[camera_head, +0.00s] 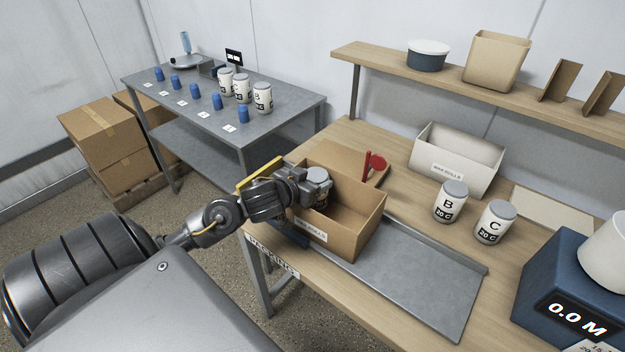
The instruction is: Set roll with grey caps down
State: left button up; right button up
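My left gripper (322,187) reaches in from the left over the open brown cardboard box (365,222). It is closed around a white roll with a grey cap (317,174), which is upright. The roll is at the left end of the box; the fingers cover much of it, and I cannot tell whether its base touches the box floor. Two more white rolls with grey caps, roll B (450,203) and roll C (494,222), stand upright on the wooden table to the right. My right gripper is not in view.
A grey metal tray (425,285) lies right of the box. Behind are a white bin (457,160) and a red-handled object (376,163). The grey table (190,108) holds several blue pieces and white rolls.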

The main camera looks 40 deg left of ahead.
pick_arm(q)
jog(key=o, duration=0.4)
jog(key=shift+o, duration=0.2)
jog(key=shift+r, duration=0.25)
jog(key=shift+s, duration=0.35)
jog(key=p+v, duration=0.6)
jog(key=v, duration=0.5)
jog(key=shift+s, duration=0.15)
